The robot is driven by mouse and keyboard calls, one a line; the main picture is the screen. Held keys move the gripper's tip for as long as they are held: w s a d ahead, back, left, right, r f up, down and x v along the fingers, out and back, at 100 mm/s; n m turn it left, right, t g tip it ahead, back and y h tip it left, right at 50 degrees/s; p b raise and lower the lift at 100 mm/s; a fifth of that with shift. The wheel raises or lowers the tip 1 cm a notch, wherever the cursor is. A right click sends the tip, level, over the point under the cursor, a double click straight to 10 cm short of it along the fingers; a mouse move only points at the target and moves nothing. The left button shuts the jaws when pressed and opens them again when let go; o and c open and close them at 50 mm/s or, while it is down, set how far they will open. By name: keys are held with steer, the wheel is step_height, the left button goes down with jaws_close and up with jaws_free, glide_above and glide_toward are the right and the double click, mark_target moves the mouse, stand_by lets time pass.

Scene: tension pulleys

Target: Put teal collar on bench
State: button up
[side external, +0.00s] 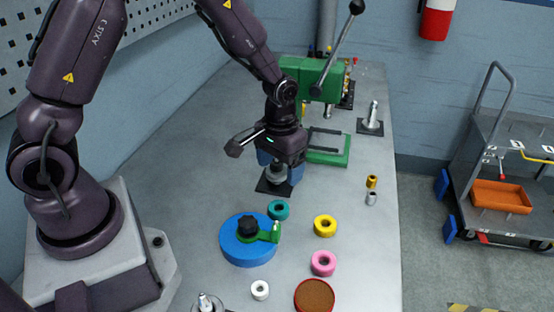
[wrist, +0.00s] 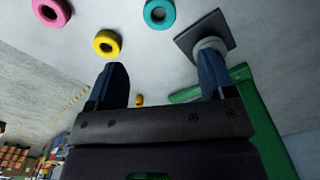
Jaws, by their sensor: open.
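The teal collar (side external: 279,210) lies flat on the grey bench (side external: 360,225), just behind the blue disc and in front of the black square plate. It also shows at the top of the wrist view (wrist: 159,13), beyond the fingertips. My gripper (side external: 280,172) is low over the black plate, behind the teal collar and apart from it. Its two blue fingers stand wide open in the wrist view (wrist: 161,72), with no collar between them. The right finger there overlaps a grey round part (wrist: 212,44) on the black plate; I cannot tell whether they touch.
The blue disc (side external: 246,252) with a black knob and green piece stands beside the teal collar. Yellow (side external: 325,226), pink (side external: 323,263) and white (side external: 260,290) collars lie nearby. A green machine (side external: 312,78) and a post on a black base (side external: 372,123) stand behind.

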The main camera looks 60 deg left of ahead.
steer(key=s+r+m+t, duration=0.1)
steer(key=s+r+t, duration=0.1)
steer(key=s+r, duration=0.6)
steer(key=s+r+m+t, duration=0.2)
steer(key=s+r, duration=0.7)
steer(key=r, duration=0.6)
steer(key=shift+d+t, duration=0.35)
steer(key=shift+t, duration=0.45)
